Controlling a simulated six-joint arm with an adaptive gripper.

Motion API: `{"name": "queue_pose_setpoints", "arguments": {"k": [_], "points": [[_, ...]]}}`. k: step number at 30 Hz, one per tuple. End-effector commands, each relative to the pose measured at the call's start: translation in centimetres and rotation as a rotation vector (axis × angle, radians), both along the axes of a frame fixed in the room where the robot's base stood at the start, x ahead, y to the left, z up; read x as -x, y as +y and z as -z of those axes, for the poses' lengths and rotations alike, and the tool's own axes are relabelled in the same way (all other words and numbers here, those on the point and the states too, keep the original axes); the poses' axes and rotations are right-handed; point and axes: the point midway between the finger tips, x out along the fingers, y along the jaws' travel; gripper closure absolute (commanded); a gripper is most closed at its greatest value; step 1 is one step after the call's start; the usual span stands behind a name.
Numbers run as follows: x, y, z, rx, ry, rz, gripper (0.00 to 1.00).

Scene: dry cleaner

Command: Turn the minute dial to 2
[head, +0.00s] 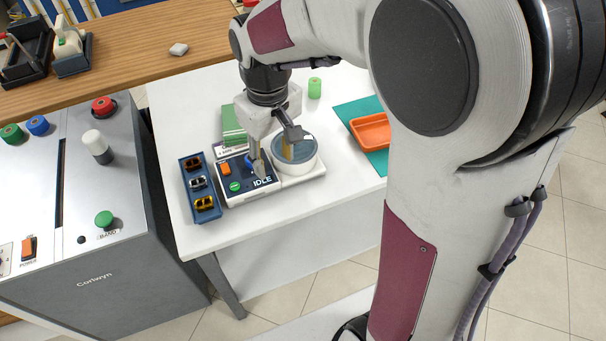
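A small white device with a dark blue control panel (262,184) stands on the white table. The panel carries an orange switch (225,169), a green button (235,187) and the lettering IDLE. A round grey-rimmed unit (310,163) sits at its right end. My gripper (274,161) reaches down over the device with its fingers apart. One finger is over the panel, the other over the round unit. A bit of blue (248,162) shows beside the left finger; I cannot tell if it is the minute dial. No dial number is readable, and contact is unclear.
A blue tray (213,214) with several small clips stands close left of the device. Green blocks (232,124) lie behind it, with a green cylinder (314,88) farther back. An orange tray (372,131) sits on a teal mat (347,111) at right. The table front is clear.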

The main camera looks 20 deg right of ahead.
Motion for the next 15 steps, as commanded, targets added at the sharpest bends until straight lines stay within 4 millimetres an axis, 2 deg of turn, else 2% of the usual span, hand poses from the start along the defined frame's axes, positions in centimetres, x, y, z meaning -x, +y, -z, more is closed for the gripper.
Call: {"name": "queue_pose_setpoints", "arguments": {"k": [15], "points": [[3.4,-0.6,-2.1,-0.012,-0.05,0.091,0.6]]}}
